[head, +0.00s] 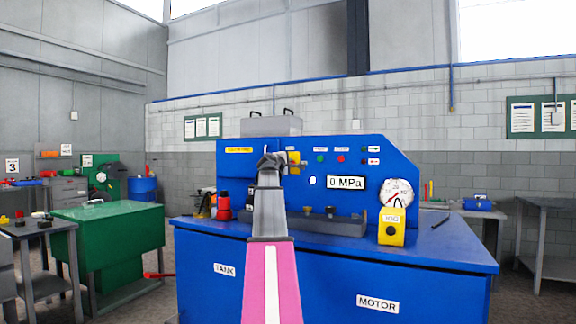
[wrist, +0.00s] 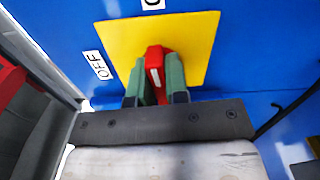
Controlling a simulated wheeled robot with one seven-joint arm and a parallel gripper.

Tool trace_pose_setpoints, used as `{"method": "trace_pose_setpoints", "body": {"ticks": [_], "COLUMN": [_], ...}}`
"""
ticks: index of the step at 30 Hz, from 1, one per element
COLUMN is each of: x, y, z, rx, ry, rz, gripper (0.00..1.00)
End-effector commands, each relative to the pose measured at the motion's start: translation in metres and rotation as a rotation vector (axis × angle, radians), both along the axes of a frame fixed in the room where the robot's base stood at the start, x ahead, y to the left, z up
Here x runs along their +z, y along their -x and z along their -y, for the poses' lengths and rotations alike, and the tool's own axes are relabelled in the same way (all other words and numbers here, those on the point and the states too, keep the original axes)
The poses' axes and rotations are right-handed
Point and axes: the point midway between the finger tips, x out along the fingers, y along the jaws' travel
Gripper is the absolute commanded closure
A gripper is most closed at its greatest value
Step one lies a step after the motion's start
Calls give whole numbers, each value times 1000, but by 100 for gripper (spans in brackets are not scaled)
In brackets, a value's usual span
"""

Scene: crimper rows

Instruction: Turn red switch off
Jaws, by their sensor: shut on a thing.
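The red switch (wrist: 154,58) sits on a yellow square plate (wrist: 196,40) on the blue panel. My gripper (wrist: 156,78) is shut on the red switch, with one green finger on each side of it. The switch has a white mark and points toward a label at the top edge of the wrist view, which is cut off. A label reading OFF (wrist: 97,64) is left of the plate. In the head view my gripper (head: 272,160) is at the panel and hides the switch; the yellow plate (head: 294,157) shows beside it.
The blue bench (head: 300,262) carries a gauge (head: 396,192), a 0 MPa display (head: 346,183), a yellow box (head: 391,228) and a red bottle-like object (head: 224,208). A green table (head: 110,216) stands at the left. Small buttons (head: 341,159) are right of the plate.

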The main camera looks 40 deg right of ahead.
Motion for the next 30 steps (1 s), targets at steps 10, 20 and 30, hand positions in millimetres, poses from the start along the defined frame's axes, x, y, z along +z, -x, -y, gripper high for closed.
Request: {"method": "trace_pose_setpoints", "body": {"ticks": [10,20,30], "x": [0,-1,-1], "y": [0,0,0], "z": [0,0,0], "rx": [-1,-2,-1], "ry": [132,276,424], "rz": [-257,-536,-823], "gripper": [100,100,100]}}
